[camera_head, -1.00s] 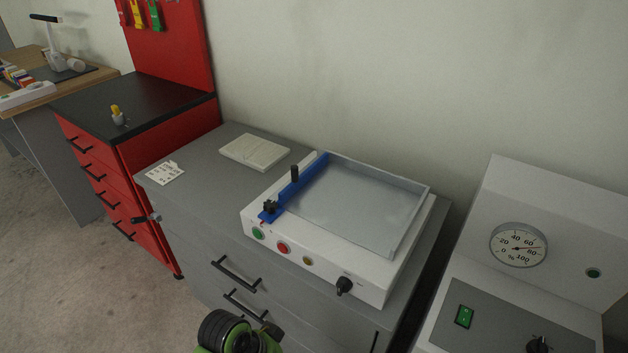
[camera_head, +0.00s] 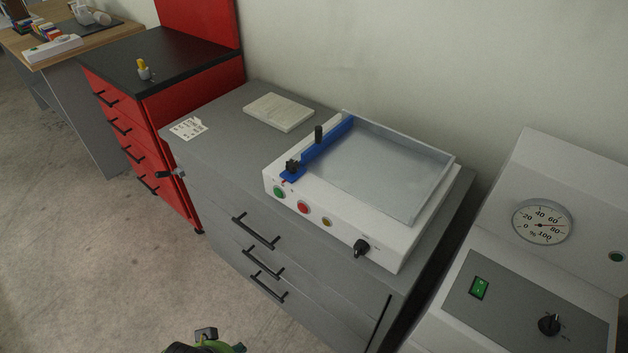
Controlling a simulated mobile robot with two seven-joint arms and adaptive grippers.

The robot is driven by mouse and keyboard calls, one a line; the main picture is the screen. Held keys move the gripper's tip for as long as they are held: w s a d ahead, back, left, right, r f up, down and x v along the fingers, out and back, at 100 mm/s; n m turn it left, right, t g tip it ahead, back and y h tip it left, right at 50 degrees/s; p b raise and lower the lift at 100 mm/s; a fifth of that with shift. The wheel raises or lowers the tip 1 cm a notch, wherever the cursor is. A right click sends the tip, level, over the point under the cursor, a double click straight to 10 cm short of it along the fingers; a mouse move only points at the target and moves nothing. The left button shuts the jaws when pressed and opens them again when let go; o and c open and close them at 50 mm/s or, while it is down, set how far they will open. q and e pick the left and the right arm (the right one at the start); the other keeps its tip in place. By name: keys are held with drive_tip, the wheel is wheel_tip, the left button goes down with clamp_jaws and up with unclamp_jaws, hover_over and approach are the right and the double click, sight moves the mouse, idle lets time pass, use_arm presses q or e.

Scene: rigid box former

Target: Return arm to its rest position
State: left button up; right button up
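Part of my own arm, dark with green, shows at the bottom edge of the head view, low in front of the grey cabinet. I cannot tell which arm it is, and no gripper fingers are visible. The box former (camera_head: 345,237) is a white machine on the grey cabinet (camera_head: 213,165).
A white box (camera_head: 278,112) and a small white card (camera_head: 188,128) lie on the grey cabinet. A red drawer cabinet (camera_head: 200,97) stands to the left, a wooden desk (camera_head: 95,42) beyond it. A white gauge machine (camera_head: 540,270) stands at right. The floor at left is clear.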

use_arm(q)
drive_tip(key=s+f+g, duration=0.1)
drive_tip(key=s+f, duration=0.2)
drive_tip(key=f, duration=0.8)
drive_tip(key=s+f, duration=0.3)
drive_tip(key=f, duration=0.8)
drive_tip(key=s+a+f+g, duration=0.1)
drive_tip(key=s+a+f, duration=0.2)
drive_tip(key=s+f, duration=0.6)
drive_tip(key=s, duration=0.4)
drive_tip(key=shift+f, duration=0.25)
